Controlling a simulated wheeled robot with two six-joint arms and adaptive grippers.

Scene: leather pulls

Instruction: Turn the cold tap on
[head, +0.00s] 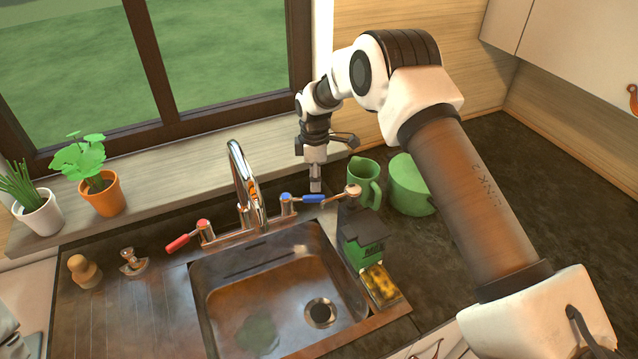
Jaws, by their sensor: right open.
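The cold tap (312,199) has a blue lever that points to the right from its chrome body, on the right side of the faucet (246,185). The hot tap (184,240) has a red lever that points to the left and down. My right gripper (316,184) points down just behind the blue lever, near its right half. It is open, with nothing seen between its fingers. I cannot tell whether a finger touches the lever. My left gripper is not in view.
The sink (262,300) lies below the faucet. A dark green-labelled container (362,240) and a sponge (379,284) sit at its right edge. A green jug (362,180) and a green pot (408,185) stand right of my gripper. Potted plants (102,193) stand on the left sill.

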